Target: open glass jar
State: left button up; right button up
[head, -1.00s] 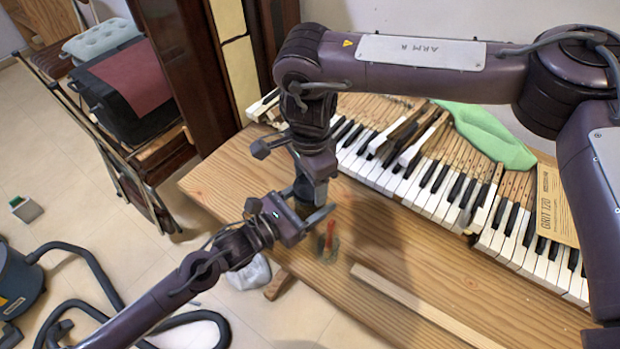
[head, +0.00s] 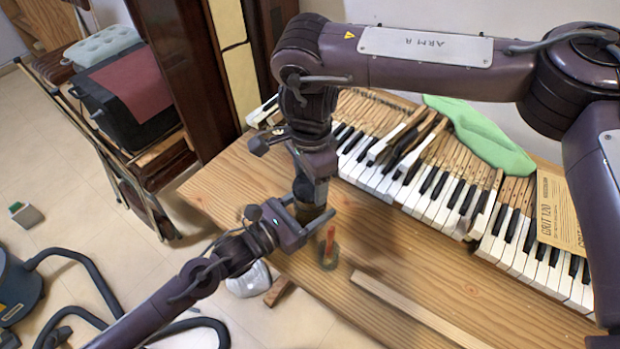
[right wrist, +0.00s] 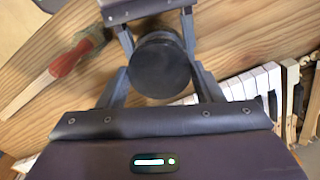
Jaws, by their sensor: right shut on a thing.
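The glass jar (head: 312,213) is mostly hidden between my two grippers above the wooden bench; a little brown of it shows in the head view. Its dark round lid (right wrist: 161,65) shows from above in the right wrist view. My right gripper (head: 311,190) comes down from above and is shut on the lid, with a finger at each side. My left gripper (head: 308,209) reaches in from the lower left at the jar's body, below the right one. Its grip on the glass is hidden. Part of it shows at the top of the right wrist view.
A red-handled brush (head: 329,248) is close to the left gripper. A wooden strip (head: 415,308) lies on the bench (head: 385,235). Piano keys (head: 440,190), a green cloth (head: 478,135) and sandpaper (head: 560,215) lie behind. The bench's front left edge is near the jar.

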aim_at(310, 185)
jog(key=shift+r, duration=1.9)
pick_arm(q)
jog(key=o, duration=2)
jog(key=shift+c, duration=0.2)
jog(key=b+v, duration=0.1)
jog(key=v, duration=1)
jog(key=shift+f, duration=0.1)
pick_arm(e)
jog(key=shift+f, duration=0.7)
pick_arm(q)
jog(key=shift+s+a, duration=0.3)
jog(key=shift+a, duration=0.1)
